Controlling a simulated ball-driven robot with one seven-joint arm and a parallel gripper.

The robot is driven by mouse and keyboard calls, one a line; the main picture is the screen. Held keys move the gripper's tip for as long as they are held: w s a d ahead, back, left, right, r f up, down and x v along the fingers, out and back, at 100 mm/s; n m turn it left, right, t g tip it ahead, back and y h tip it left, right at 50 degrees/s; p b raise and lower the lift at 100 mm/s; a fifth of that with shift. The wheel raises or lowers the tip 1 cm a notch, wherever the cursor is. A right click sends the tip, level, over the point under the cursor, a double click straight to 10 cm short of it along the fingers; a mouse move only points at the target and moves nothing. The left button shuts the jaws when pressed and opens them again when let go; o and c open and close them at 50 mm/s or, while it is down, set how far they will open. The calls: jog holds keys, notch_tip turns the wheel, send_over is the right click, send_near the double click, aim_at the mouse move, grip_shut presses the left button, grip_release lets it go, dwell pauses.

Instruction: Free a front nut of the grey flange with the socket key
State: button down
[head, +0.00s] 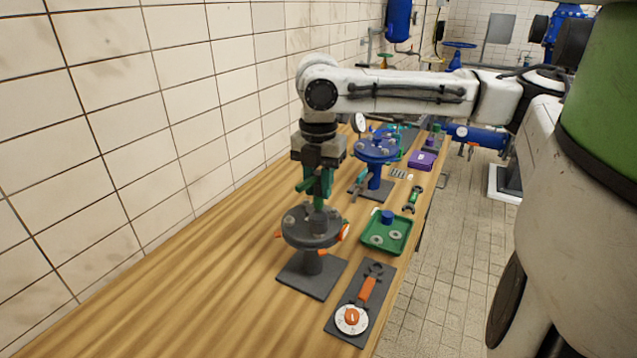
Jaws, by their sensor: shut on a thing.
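The grey flange (297,236) stands on a dark base plate on the wooden bench, near the front of the head view. Orange parts stick out at its rim. My gripper (316,168) is above the flange, pointing down, and is shut on the socket key (320,203). The key has a green upper part and a dark lower end. It hangs about upright, its lower end at the flange's top face, right of the middle. I cannot tell whether the socket is around a nut or just above it. The front nuts are too small or hidden to make out clearly.
A green tray (399,247) with round parts lies right of the flange. A dark mat (335,325) with an orange-handled tool and a dial is in front. A blue flange (376,154) stands behind, with a purple box (422,161) to its right. Bare bench lies left.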

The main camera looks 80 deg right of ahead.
jog(key=shift+f+b, duration=0.3)
jog(key=shift+f, duration=0.3)
jog(key=shift+f, duration=0.35)
jog(key=shift+r+n+p, duration=0.15)
jog(key=shift+n+p, duration=0.35)
jog(key=shift+n, duration=0.1)
jog(key=n+p, duration=0.1)
jog(key=n, duration=0.5)
jog(key=shift+n, duration=0.4)
jog(key=n, duration=0.1)
jog(key=n+b, duration=0.1)
jog(key=n, duration=0.1)
jog(key=shift+f+n, duration=0.25)
jog(key=shift+n, duration=0.05)
jog(key=shift+r, duration=0.15)
jog(key=shift+r+p, duration=0.4)
